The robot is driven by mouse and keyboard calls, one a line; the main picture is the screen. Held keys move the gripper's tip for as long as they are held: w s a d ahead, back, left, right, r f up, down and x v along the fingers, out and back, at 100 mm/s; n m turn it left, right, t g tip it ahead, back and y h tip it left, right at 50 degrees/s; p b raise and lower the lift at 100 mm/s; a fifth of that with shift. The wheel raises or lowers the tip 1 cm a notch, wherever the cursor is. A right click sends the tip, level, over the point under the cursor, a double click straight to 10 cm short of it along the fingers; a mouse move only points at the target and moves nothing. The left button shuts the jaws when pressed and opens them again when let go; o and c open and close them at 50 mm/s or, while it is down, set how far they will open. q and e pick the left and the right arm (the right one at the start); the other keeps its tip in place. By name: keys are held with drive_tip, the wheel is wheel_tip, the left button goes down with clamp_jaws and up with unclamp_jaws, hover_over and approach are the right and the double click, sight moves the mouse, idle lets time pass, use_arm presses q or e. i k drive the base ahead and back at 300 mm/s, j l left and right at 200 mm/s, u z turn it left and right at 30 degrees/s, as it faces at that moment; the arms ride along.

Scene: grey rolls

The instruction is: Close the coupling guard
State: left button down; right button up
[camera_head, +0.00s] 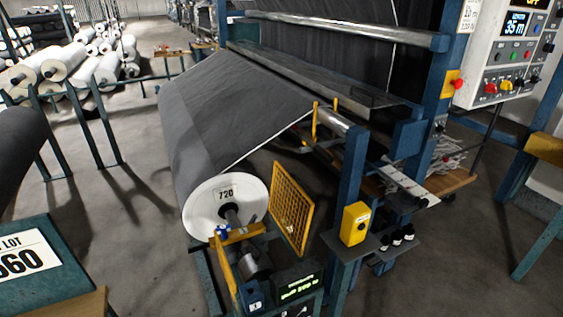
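The coupling guard (291,208) is a yellow-framed mesh panel. It stands swung out, upright and tilted, to the right of the white roll flange marked 720 (213,212). The metal coupling (254,262) and the shaft end (231,214) below and left of it are uncovered. A yellow bracket (240,235) with a blue knob (222,231) sits over the shaft. Neither of my grippers shows in the head view.
A blue post (349,180) and a yellow box (355,223) on a shelf stand right of the guard. A small green-lit display (299,287) is below it. A control panel (508,50) hangs upper right. Grey floor (120,225) is clear at left.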

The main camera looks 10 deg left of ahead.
sight(307, 198)
drive_tip(key=l+u, duration=0.2)
drive_tip(key=u, duration=0.2)
drive_tip(key=l+u, duration=0.25)
drive_tip(key=u, duration=0.15)
drive_tip(key=l+u, duration=0.25)
drive_tip(key=u, duration=0.15)
drive_tip(key=l+u, duration=0.2)
drive_tip(key=l, duration=0.25)
drive_tip(key=k+l+u, duration=0.15)
drive_tip(key=l, duration=0.3)
drive_tip(key=k+l, duration=0.1)
drive_tip(key=l, duration=0.3)
drive_tip(key=k+l, duration=0.1)
drive_tip(key=l, duration=0.3)
drive_tip(key=k+l+u, duration=0.1)
drive_tip(key=l, duration=0.3)
